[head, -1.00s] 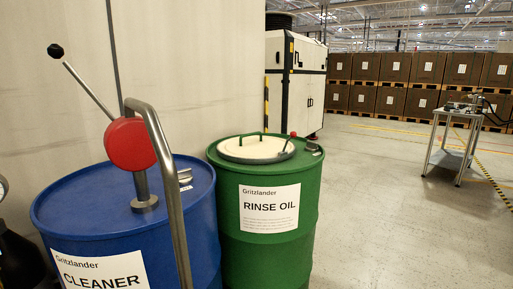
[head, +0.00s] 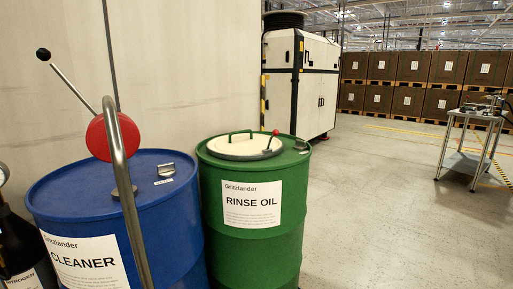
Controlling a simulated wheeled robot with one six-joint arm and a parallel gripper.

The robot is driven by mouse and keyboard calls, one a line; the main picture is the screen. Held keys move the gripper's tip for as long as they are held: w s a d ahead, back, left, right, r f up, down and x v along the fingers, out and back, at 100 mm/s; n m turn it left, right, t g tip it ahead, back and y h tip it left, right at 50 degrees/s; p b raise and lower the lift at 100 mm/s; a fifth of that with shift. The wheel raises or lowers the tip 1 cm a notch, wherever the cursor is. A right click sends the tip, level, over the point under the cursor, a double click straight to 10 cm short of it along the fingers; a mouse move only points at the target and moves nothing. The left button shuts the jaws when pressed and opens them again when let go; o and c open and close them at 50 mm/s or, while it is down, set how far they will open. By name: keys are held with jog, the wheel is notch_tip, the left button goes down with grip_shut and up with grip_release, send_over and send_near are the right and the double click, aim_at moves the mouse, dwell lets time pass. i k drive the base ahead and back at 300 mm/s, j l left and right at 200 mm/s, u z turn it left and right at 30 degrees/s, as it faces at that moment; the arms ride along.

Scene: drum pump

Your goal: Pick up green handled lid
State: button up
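A cream round lid (head: 239,147) with a green arched handle (head: 240,134) lies on top of the green drum (head: 222,196) labelled RINSE OIL. A small lever with a red knob (head: 276,132) stands at the lid's right side, and a grey latch or fitting sits on the drum rim beside it. My gripper does not show in the view, so I cannot see its state.
A blue CLEANER drum (head: 160,212) with a red pump (head: 107,137), long lever and bent steel pipe stands close on the left. A dark nitrogen cylinder (head: 18,238) stands far left. A wall is behind the drums. Floor to the right is open, before a small cart (head: 470,150).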

aim_at(238, 145)
jog(key=i+l+u, duration=0.15)
jog(key=l, duration=0.3)
jog(key=i+l+u, duration=0.1)
jog(key=l, duration=0.4)
jog(key=i+l+u, duration=0.15)
jog(key=l, duration=0.35)
jog(key=l+u, duration=0.15)
jog(key=l, duration=0.35)
jog(key=i, duration=0.05)
